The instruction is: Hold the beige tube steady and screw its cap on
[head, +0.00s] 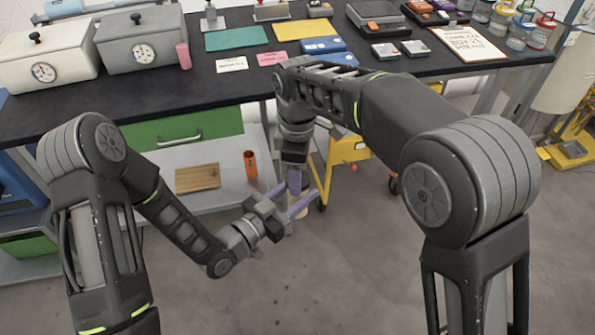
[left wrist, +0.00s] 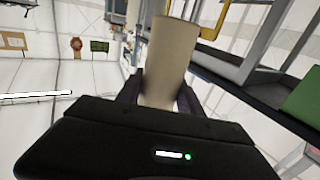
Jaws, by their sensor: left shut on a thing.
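The beige tube (left wrist: 170,62) stands between the dark fingers of my left gripper (left wrist: 160,92) in the left wrist view, and the gripper is shut on it. In the head view only a small, pale part of the tube (head: 298,222) shows among the purple fingers of my left gripper (head: 292,202). My right gripper (head: 296,182) points down from above, right over the left one. The two grippers overlap in the picture, so I cannot tell whether the right one is open or shut. I cannot make out the cap; it may be hidden there.
A dark workbench (head: 215,90) with grey boxes, coloured mats and a clipboard (head: 468,42) stands behind my arms. Below it are a green drawer (head: 180,128), an orange cylinder (head: 250,165) and a yellow wheeled cart (head: 345,150). The grey floor in front is clear.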

